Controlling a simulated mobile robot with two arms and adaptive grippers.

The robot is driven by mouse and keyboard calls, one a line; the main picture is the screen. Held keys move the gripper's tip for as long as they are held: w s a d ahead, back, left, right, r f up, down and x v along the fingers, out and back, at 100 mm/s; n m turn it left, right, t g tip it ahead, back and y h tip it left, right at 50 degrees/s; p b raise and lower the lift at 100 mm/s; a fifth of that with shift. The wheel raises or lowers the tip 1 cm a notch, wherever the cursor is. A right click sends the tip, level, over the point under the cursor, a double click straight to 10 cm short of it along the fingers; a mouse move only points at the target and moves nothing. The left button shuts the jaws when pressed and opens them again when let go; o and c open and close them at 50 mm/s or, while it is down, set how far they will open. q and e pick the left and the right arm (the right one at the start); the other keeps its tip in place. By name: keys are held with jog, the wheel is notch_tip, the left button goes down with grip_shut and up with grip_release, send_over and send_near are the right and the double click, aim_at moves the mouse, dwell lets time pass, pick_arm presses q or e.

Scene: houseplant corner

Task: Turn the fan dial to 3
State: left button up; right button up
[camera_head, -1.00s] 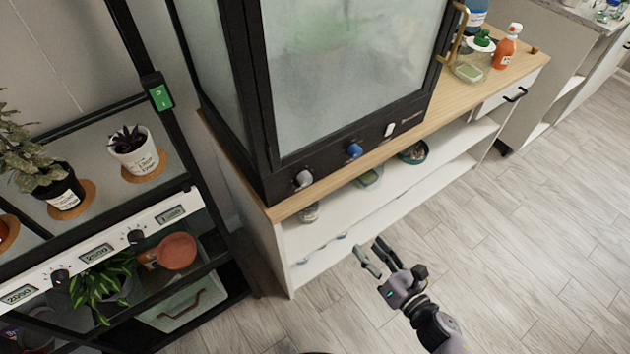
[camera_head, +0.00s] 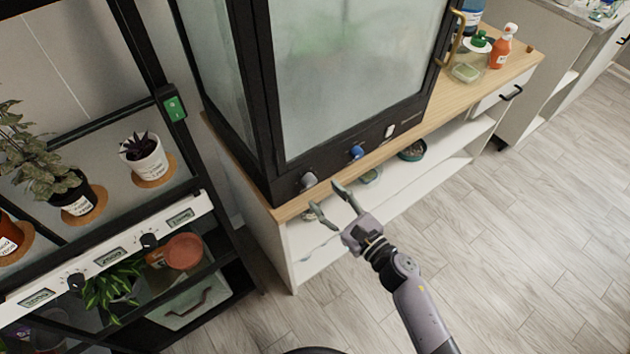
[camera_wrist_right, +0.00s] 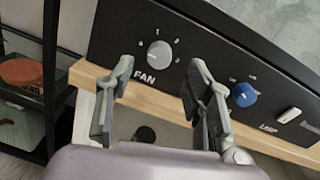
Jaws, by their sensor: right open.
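The fan dial (camera_head: 309,180) is a light grey knob at the left end of the black panel under the glass cabinet. In the right wrist view the fan dial (camera_wrist_right: 160,54) sits above the word FAN, with small marks around it. I cannot surely read its setting. My right gripper (camera_head: 327,199) is open and empty, just below and to the right of the dial. In the wrist view its fingers (camera_wrist_right: 155,85) stand apart on either side below the dial, not touching it. My left gripper is not in view.
A blue knob (camera_head: 356,152) and a white switch (camera_head: 389,131) are further right on the panel. The wooden counter edge (camera_head: 400,137) runs below it. A black plant rack (camera_head: 217,216) stands to the left. The floor at right is clear.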

aim_at(312, 184)
jog(key=x, duration=0.5)
jog(key=shift+w, duration=0.15)
jog(key=shift+c, duration=0.4)
grip_shut()
